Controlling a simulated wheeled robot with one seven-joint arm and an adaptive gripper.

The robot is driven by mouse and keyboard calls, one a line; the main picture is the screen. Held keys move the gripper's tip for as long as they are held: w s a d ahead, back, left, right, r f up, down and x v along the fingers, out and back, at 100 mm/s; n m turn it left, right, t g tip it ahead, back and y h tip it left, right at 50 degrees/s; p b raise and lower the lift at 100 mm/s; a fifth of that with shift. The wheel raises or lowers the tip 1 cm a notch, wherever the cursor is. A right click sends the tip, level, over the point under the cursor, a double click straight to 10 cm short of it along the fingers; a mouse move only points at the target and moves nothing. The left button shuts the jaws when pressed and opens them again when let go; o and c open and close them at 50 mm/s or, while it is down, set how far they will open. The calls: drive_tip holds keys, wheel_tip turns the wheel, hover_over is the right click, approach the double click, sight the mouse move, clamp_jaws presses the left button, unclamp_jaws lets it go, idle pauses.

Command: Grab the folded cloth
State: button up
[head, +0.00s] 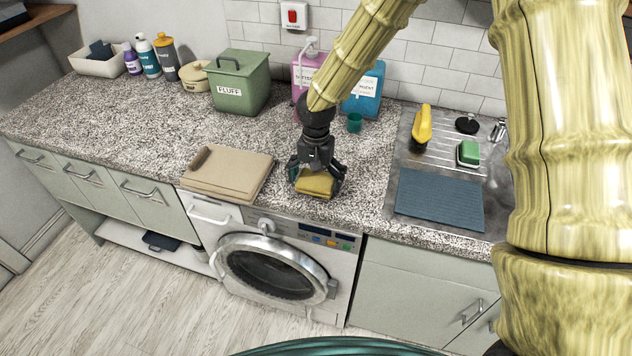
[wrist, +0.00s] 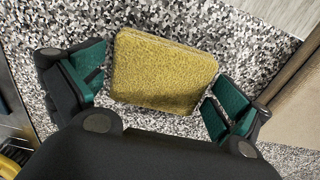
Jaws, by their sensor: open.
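The folded cloth (head: 314,186) is a yellow, thick, rounded square of fuzzy fabric. It lies on the speckled countertop near the front edge, above the washing machine. My gripper (head: 316,178) is right over it, pointing down, with its fingers spread. In the wrist view the cloth (wrist: 164,70) sits between the two green-padded fingers of my gripper (wrist: 160,92). A gap of counter shows on the left finger's side, and a narrower one on the right.
A tan flat stack (head: 228,172) lies left of the cloth. A sink area with a dark blue mat (head: 440,200), a yellow-handled brush (head: 422,125) and a green sponge (head: 468,152) is on the right. A green bin (head: 240,82), bottles and a teal cup (head: 355,123) stand behind.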

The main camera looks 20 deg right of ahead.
drive_tip(key=shift+c, duration=0.4)
drive_tip(key=c, duration=0.8)
drive_tip(key=shift+r, duration=0.1)
